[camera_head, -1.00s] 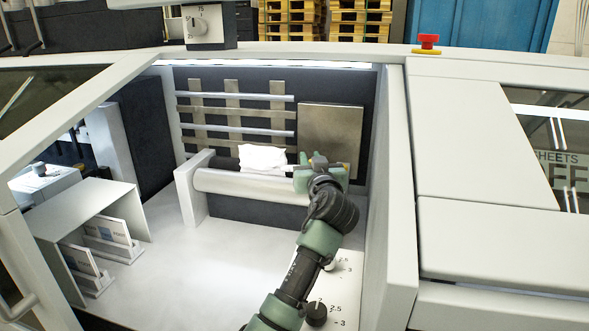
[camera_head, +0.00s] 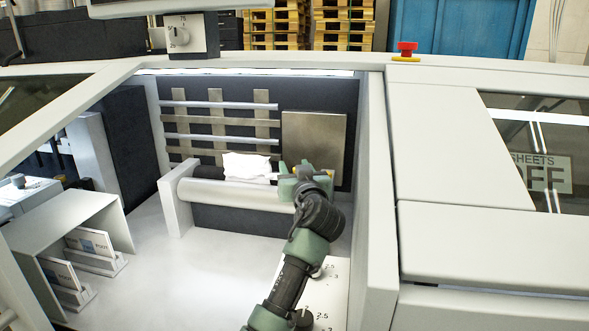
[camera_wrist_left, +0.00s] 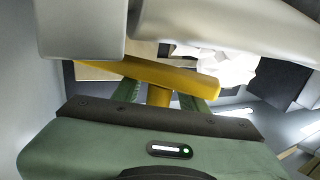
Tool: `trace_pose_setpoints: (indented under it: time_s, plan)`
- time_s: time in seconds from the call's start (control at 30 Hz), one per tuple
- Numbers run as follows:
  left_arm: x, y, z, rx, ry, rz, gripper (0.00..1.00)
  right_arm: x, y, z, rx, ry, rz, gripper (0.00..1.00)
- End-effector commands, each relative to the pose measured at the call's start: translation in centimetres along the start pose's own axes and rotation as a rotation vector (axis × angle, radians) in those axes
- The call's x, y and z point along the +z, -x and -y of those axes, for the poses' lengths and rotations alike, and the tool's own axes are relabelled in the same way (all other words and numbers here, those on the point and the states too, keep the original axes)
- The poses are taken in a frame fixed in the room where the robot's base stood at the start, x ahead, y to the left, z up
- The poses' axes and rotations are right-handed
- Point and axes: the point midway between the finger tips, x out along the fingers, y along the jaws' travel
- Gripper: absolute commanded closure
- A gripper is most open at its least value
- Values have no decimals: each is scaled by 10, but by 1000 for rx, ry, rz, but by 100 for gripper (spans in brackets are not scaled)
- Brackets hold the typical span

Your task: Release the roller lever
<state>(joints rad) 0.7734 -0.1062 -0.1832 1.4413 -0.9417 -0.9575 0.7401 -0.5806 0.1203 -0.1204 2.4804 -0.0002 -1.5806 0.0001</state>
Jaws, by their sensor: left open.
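The yellow roller lever (camera_wrist_left: 160,80) shows in the left wrist view as a crossbar on a short stem. My left gripper (camera_wrist_left: 160,100) is open, with its green fingers on either side of the stem. I cannot tell whether they touch it. In the head view, the left gripper (camera_head: 305,181) is at the right end of the long pale roller (camera_head: 237,194). The lever is mostly hidden there, with only a bit of yellow showing beside the gripper. Crumpled white paper (camera_head: 246,166) rests at the roller. My right gripper is not in view.
The bay's right wall (camera_head: 372,190) stands close to my arm. A metal plate (camera_head: 314,136) and crossed metal straps (camera_head: 218,120) are behind the roller. A hooded holder (camera_head: 75,225) is at the left. The bay floor (camera_head: 190,275) between is clear.

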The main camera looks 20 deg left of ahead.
Motion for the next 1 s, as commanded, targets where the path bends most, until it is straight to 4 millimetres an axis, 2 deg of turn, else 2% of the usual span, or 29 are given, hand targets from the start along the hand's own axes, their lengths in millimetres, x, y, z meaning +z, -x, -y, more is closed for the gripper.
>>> trace_pose_setpoints:
  time_s: [0.43,0.6,0.8,0.83,0.97,1.0]
  plan:
    - [1,66,0,0,0,3,57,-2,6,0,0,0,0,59]
    - [1,76,0,0,0,3,57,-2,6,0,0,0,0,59]
    - [1,76,0,-1,-1,3,57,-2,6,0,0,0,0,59]
    - [1,76,0,-1,-1,3,63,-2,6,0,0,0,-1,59]
    - [2,76,1,0,-2,6,99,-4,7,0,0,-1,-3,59]
    - [3,76,1,0,-2,9,100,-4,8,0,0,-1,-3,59]
